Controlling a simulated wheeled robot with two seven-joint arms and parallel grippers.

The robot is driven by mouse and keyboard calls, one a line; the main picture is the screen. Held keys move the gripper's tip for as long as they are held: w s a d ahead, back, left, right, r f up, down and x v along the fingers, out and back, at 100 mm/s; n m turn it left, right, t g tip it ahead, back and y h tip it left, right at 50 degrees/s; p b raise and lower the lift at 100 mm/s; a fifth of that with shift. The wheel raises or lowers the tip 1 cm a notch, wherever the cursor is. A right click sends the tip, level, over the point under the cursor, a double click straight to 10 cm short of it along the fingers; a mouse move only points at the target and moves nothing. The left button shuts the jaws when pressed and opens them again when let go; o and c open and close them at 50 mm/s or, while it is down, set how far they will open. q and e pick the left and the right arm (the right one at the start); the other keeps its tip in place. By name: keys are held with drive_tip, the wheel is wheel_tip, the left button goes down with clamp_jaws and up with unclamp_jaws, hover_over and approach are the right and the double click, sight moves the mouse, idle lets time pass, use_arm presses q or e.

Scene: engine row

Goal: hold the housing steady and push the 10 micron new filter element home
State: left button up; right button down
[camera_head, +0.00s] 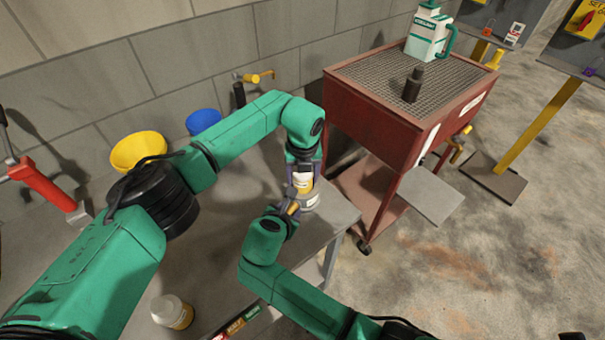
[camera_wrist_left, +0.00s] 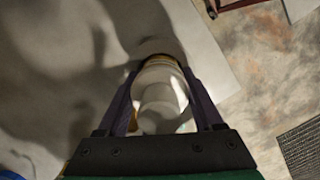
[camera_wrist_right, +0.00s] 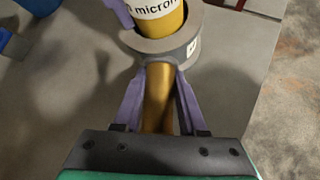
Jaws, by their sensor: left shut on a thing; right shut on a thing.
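A filter element (camera_head: 302,182), yellow with a white band, stands upright in the mouth of the grey housing (camera_head: 311,202) near the bench's right end. In the right wrist view the element (camera_wrist_right: 160,24) shows part of the word "micron"; its number is cut off. Its lower part is hidden inside the housing's ring (camera_wrist_right: 181,48). My left gripper (camera_head: 301,170) is shut on the element from above; the left wrist view shows its pale top (camera_wrist_left: 160,95) between the fingers. My right gripper (camera_head: 290,209) is shut on the housing's brass stub (camera_wrist_right: 158,95).
Another yellow, white-topped cylinder (camera_head: 172,312) stands at the bench's front. A yellow bowl (camera_head: 138,150) and a blue bowl (camera_head: 203,121) sit near the wall. A red cart (camera_head: 375,115) with a grate stands right of the bench, bearing a white-green jug (camera_head: 426,35) and a dark bottle (camera_head: 412,85).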

use_arm(q)
drive_tip(key=shift+f, duration=0.25)
drive_tip(key=o, duration=1.6)
drive_tip(key=shift+s+a, duration=0.1)
drive_tip(key=shift+c, duration=0.2)
drive_tip(key=r, duration=0.4)
drive_tip(key=s+r, duration=0.1)
drive_tip(key=r, duration=0.7)
drive_tip(key=shift+s+r, duration=0.15)
drive_tip(key=shift+s, duration=0.15)
